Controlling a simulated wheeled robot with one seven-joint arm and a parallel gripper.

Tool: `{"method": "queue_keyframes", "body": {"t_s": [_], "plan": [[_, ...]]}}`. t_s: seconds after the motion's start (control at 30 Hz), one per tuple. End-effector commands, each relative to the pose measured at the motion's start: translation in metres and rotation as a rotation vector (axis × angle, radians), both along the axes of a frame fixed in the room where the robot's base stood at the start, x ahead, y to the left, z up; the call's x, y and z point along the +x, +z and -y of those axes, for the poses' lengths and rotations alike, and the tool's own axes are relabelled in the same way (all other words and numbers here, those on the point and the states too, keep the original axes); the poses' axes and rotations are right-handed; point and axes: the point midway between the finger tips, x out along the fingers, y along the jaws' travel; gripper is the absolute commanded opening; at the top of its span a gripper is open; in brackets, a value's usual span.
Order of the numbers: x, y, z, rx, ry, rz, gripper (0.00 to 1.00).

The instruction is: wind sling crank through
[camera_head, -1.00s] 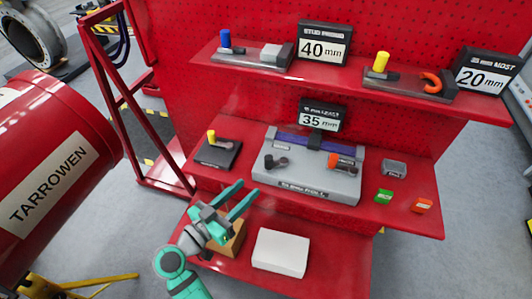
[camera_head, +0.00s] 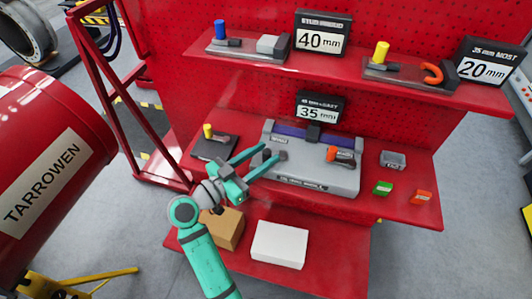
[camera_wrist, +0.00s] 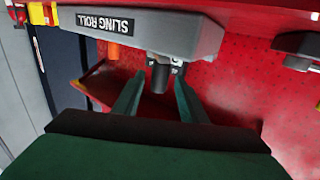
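The grey sling roll unit (camera_head: 300,178) sits on the middle shelf, with a blue roll (camera_head: 290,136) across its back. A dark crank (camera_head: 282,155) is on its left end. An orange-knobbed lever (camera_head: 333,153) is on its right. My gripper (camera_head: 268,157) is open at the dark crank. In the wrist view, the dark crank handle (camera_wrist: 160,76) stands between and beyond my two spread fingers (camera_wrist: 160,98). The sling roll unit also shows there with its label upside down (camera_wrist: 140,25). I cannot tell whether either finger touches the handle.
A yellow-knobbed block (camera_head: 213,146) stands left of the unit. A small grey tray (camera_head: 393,159), a green tag (camera_head: 383,188) and an orange tag (camera_head: 421,197) lie to its right. A cardboard box (camera_head: 226,230) and a white box (camera_head: 279,245) are below. The upper shelf overhangs behind.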

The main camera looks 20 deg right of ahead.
Motion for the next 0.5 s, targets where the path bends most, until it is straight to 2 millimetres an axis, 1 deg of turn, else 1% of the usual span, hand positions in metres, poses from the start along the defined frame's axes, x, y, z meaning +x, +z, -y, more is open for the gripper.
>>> {"method": "queue_keyframes", "body": {"t_s": [0.1,0.2,0.47,0.5], "plan": [[0.0031,0.0001,0.0091,0.000,-0.002,0.000,0.38],[0.0044,-0.0001,0.0127,0.000,-0.002,0.000,0.38],[0.0047,-0.0002,0.0134,0.000,-0.002,0.000,0.38],[0.0047,-0.0002,0.0133,0.000,-0.002,0.000,0.29]]}}
